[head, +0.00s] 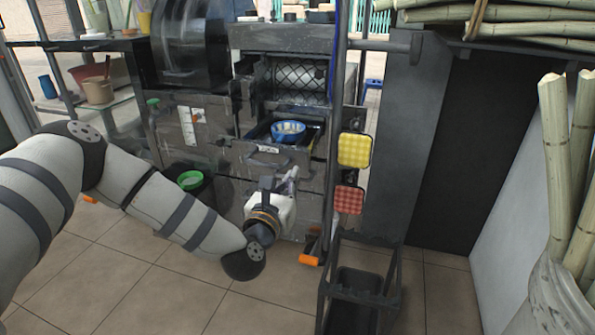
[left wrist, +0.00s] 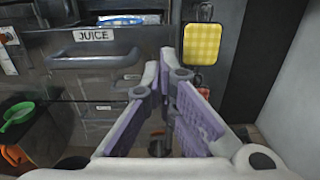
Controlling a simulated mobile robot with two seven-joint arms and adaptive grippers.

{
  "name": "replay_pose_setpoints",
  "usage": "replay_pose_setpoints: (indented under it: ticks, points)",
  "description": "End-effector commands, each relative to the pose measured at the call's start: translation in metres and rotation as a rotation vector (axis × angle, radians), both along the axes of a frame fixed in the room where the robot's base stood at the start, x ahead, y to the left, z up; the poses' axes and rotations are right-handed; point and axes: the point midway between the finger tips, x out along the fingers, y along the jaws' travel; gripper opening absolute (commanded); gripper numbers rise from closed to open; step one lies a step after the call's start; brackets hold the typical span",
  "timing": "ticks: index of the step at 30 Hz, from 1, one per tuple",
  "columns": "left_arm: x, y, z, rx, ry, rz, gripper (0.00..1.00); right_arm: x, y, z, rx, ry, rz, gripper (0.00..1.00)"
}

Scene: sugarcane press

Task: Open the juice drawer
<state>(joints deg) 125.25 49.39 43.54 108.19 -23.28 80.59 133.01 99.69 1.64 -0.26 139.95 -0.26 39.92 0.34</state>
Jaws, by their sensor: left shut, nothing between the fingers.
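The juice drawer is a dark, worn drawer in the press cabinet, with a white JUICE label (left wrist: 93,35). Its curved handle (left wrist: 95,62) is below the label in the left wrist view. The drawer front (head: 262,160) also shows in the head view. My left gripper (head: 292,176) is shut and empty, in front of the cabinet and lower right of the handle. Its purple-padded fingers (left wrist: 171,68) are right of the handle, apart from it. My right gripper is out of view.
Yellow (head: 354,149) and red (head: 348,199) pads hang on the cabinet's right side. A dark open-frame bin (head: 358,282) stands on the floor at front right. Sugarcane stalks (head: 566,150) stand far right.

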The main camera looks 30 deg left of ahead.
Motion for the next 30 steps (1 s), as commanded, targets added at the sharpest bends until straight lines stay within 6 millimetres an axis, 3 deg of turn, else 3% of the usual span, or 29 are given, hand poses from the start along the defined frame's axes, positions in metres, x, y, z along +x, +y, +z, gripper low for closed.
replay_pose_setpoints:
  ticks: [3,9,21,27,30]
  points:
    - [0.022,0.005,0.000,0.001,0.000,0.000,0.00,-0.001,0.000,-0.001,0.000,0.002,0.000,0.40]
    - [0.042,0.010,-0.001,0.001,0.001,0.000,0.00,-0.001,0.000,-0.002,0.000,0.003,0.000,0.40]
    - [0.046,0.011,-0.001,0.000,0.002,0.000,0.00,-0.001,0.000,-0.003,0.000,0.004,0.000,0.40]
    - [0.065,0.016,-0.006,0.000,0.004,0.000,0.00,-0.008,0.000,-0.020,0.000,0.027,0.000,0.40]
    - [0.066,0.016,-0.001,0.000,0.003,-0.001,0.00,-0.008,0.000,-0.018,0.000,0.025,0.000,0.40]
